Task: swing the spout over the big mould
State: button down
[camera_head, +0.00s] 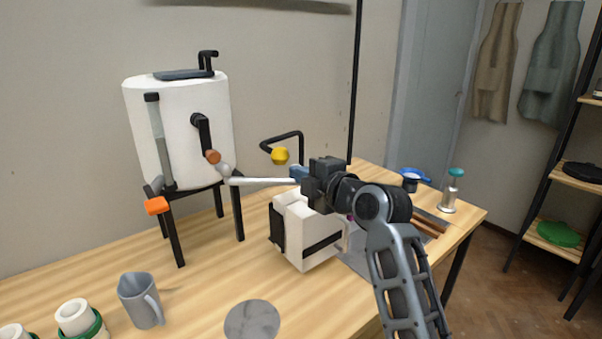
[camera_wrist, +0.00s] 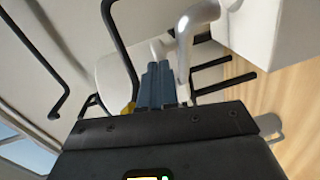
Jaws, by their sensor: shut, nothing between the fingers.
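The spout (camera_head: 262,181) is a pale pipe running right from the joint below the valve of a white tank (camera_head: 180,125). Its far end is hidden behind my gripper in the head view. The big mould (camera_head: 292,215) is a white block with black straps on the table, below my gripper. My gripper (camera_head: 297,173) has blue fingers, shut and empty, at the spout's outer end. In the wrist view the shut fingers (camera_wrist: 158,72) are beside the spout's bent silver end (camera_wrist: 183,55). I cannot tell whether they touch, or whether the spout's end is directly above the mould's opening.
A black bent rod with a yellow knob (camera_head: 280,156) stands behind my gripper. A grey mug (camera_head: 139,298), small moulds with green bands (camera_head: 75,318) and a grey disc (camera_head: 252,320) are on the front of the table. A blue-rimmed strainer (camera_head: 412,178) and a bottle (camera_head: 451,191) stand at the right.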

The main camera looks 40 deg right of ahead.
jog(key=shift+w+d+f+b, duration=0.15)
jog(key=shift+w+d+b, duration=0.45)
jog(key=shift+b, duration=0.3)
jog(key=shift+w+d+b, duration=0.2)
jog(key=shift+d+b, duration=0.1)
jog(key=shift+d, duration=0.05)
jog(key=shift+r, duration=0.2)
jog(key=shift+a, duration=0.15)
